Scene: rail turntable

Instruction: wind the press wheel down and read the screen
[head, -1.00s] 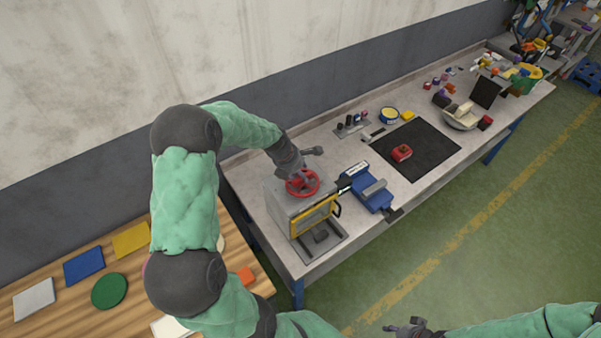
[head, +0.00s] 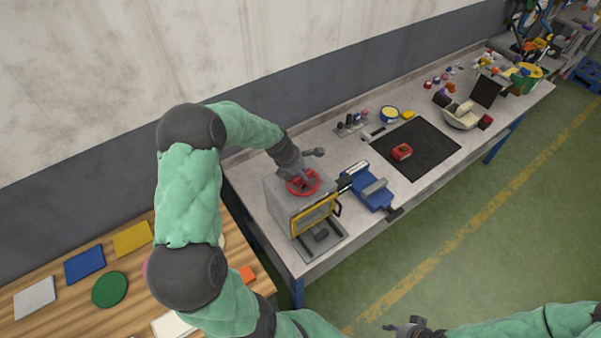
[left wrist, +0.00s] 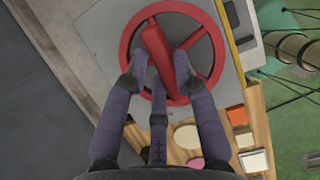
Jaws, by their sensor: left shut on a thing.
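The red press wheel (head: 316,186) lies flat on top of the grey press (head: 284,205), which has a yellow-framed front and stands at the near left end of the grey bench. My left gripper (head: 301,174) comes down on the wheel from above. In the left wrist view, my left gripper's fingers (left wrist: 157,76) are closed around a red spoke of the wheel (left wrist: 156,45), inside the rim. My right gripper (head: 407,328) is at the bottom edge, away from the bench; its fingers are too small to judge. A dark panel (head: 487,92) stands far right; no reading is legible.
A blue vise (head: 370,188) stands close right of the press. A black mat (head: 430,150) with a red object (head: 402,152) lies beyond it. A wooden table (head: 55,312) with coloured plates is at left. The green floor in front is open.

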